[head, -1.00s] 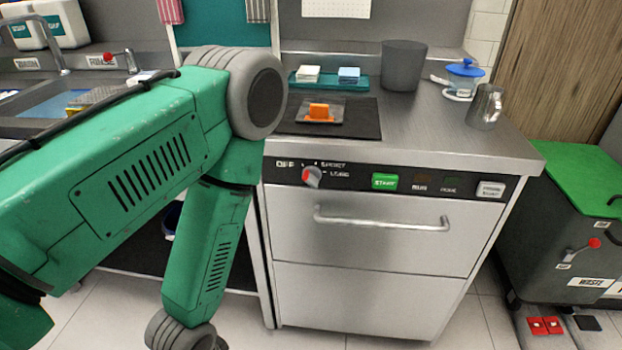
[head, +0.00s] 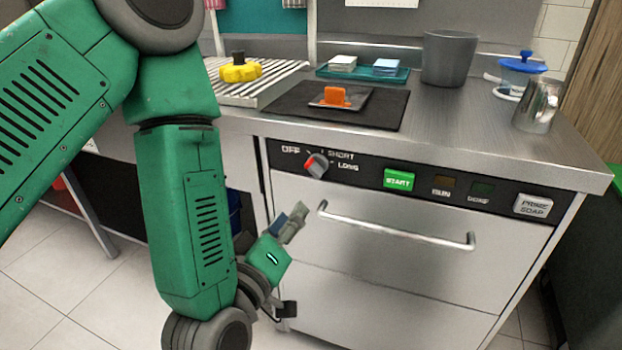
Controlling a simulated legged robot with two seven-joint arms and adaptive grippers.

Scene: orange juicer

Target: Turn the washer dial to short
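The washer dial (head: 316,164) is a round grey and red knob at the left of the washer's black control panel (head: 360,172). The labels OFF, SHORT and LONG are printed around it. I cannot tell exactly where its pointer is set. My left gripper (head: 292,222) is below and slightly left of the dial, in front of the washer, apart from the dial. Its grey fingers point up and to the right, close together; their gap is too small to judge. My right gripper is out of view.
A horizontal door handle (head: 395,228) sticks out below the panel. The green START button (head: 398,180) is right of the dial. On the counter are a dark mat (head: 385,112) with an orange item, a grey bin (head: 449,58) and a metal jug (head: 537,106).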

